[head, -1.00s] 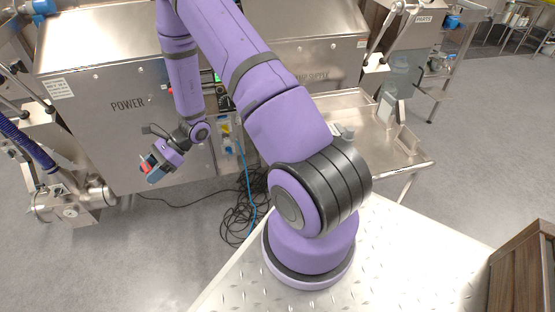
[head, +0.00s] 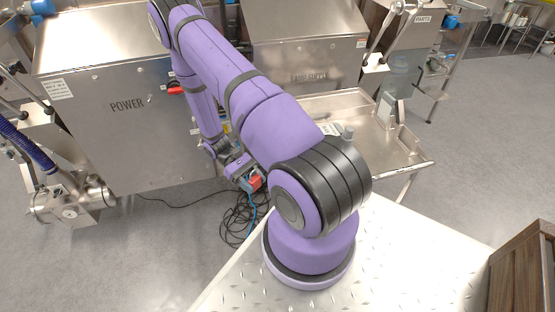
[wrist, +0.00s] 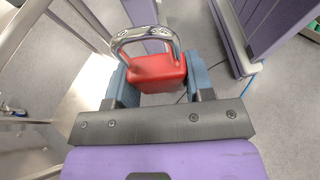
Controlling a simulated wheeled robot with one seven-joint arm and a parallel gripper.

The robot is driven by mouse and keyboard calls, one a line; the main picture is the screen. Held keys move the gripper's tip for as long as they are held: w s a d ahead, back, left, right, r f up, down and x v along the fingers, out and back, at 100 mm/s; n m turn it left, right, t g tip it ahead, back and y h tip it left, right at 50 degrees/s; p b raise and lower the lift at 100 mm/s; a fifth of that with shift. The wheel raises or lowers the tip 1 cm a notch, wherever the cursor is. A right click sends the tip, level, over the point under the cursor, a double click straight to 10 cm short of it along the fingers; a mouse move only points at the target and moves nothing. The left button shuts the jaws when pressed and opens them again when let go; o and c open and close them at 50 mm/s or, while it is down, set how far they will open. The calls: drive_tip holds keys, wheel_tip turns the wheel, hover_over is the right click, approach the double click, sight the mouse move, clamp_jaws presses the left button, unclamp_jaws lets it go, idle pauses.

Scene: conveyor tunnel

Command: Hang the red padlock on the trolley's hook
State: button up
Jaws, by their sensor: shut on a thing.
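The red padlock (wrist: 157,72) is held between the blue-grey fingers of my gripper (wrist: 158,84). Its silver shackle (wrist: 145,34) is closed-looking and points away from the gripper, toward the top of the wrist view. In the head view, the padlock (head: 255,183) shows as a small red patch at my gripper (head: 248,180), left of my arm's base and in front of the cabinet. The steel trolley (head: 418,158) stands to the right of the gripper, partly hidden behind my arm. I cannot make out its hook clearly in either view.
A steel cabinet marked POWER (head: 110,130) stands at the left, with a red handle (head: 176,90) on its front. Black cables (head: 238,215) lie coiled on the floor below my gripper. A wooden crate (head: 525,265) is at the lower right. Open floor lies right of the trolley.

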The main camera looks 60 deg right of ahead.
drive_tip(key=d+f+n+t+h, duration=0.2)
drive_tip(key=d+n+h, duration=0.3)
drive_tip(key=d, duration=0.4)
drive_tip(key=d+f+n+t+h, duration=0.1)
drive_tip(key=d+n+t+h, duration=0.1)
drive_tip(key=d+n+h, duration=0.4)
drive_tip(key=shift+s+d+f+t+h, duration=0.35)
drive_tip(key=shift+d+t+h, duration=0.05)
drive_tip(key=shift+d, duration=1.6)
drive_tip(key=shift+s+d, duration=1.7)
drive_tip(key=shift+d, duration=0.3)
drive_tip(key=shift+f, duration=0.8)
drive_tip(key=o, duration=1.3)
